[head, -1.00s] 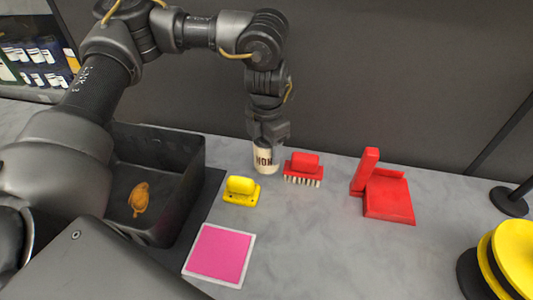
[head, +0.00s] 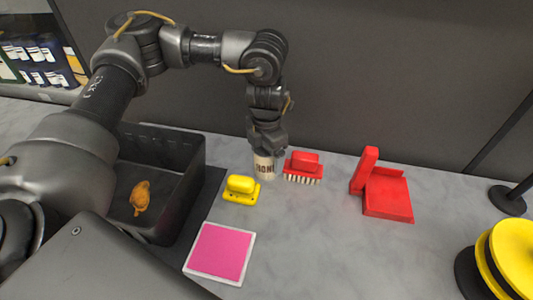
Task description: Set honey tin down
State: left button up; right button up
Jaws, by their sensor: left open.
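The honey tin (head: 265,168) is a small pale cylinder with dark lettering, upright on the grey counter between the yellow brush and the red brush. My left gripper (head: 266,150) points straight down over it and hides its top. Its jaws are open around or just above the tin's upper part; the fingers are too small to make out exactly. My right gripper is not in view.
A yellow brush (head: 241,189) and a red brush (head: 303,167) flank the tin closely. A red dustpan (head: 388,195) lies right. A pink pad (head: 220,252) lies in front. A black bin (head: 187,190) holds an orange item (head: 140,197). Yellow-black discs (head: 515,255) stand far right.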

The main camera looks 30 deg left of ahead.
pick_arm(q)
notch_tip(320, 180, up, 12)
jog(key=shift+r+b, duration=0.15)
jog(key=shift+b, duration=0.15)
dwell(0.3)
dwell(0.4)
